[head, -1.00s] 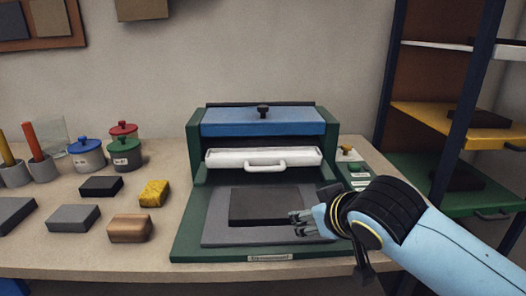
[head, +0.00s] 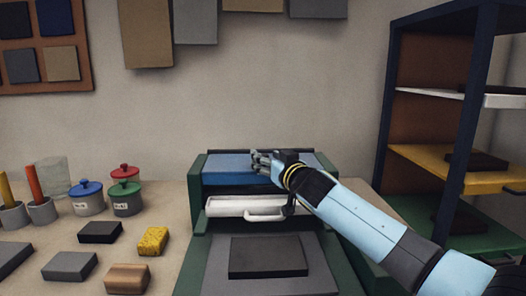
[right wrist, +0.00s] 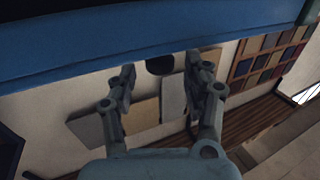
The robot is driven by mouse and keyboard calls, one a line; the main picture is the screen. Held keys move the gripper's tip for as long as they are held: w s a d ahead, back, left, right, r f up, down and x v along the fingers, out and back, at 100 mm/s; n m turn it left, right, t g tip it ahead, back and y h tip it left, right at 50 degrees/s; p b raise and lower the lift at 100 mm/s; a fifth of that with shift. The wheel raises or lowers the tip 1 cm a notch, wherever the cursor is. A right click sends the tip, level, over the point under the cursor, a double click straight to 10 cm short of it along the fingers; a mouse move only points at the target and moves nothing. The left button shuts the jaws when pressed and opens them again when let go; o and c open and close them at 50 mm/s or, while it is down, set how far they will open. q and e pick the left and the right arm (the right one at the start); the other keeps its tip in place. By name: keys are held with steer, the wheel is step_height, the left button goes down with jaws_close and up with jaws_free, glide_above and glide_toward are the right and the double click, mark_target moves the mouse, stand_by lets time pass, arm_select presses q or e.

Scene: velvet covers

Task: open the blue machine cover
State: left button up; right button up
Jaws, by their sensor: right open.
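The blue machine cover (head: 228,170) lies shut on top of the green machine (head: 196,178). A white panel with a bar handle (head: 264,213) sits just below it. My right gripper (head: 260,161) is at the middle of the cover, where it hides the cover's black knob in the head view. In the right wrist view, the blue cover (right wrist: 150,32) runs across the top. A dark round knob (right wrist: 160,64) shows between the two open fingertips (right wrist: 160,78). I cannot tell whether the fingers touch it. My left gripper is not in view.
A dark block (head: 268,257) lies on the grey plate before the machine. Lidded jars (head: 126,198), a yellow sponge (head: 152,240) and several blocks stand on the left of the table. A shelf unit (head: 480,155) stands at the right.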

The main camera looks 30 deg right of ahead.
steer(key=shift+w+d, duration=0.2)
steer(key=shift+w, duration=1.2)
steer(key=shift+c, duration=0.3)
steer(key=c, duration=0.9)
jaws_close()
steer(key=shift+w+f, duration=0.1)
steer(key=shift+f, duration=0.05)
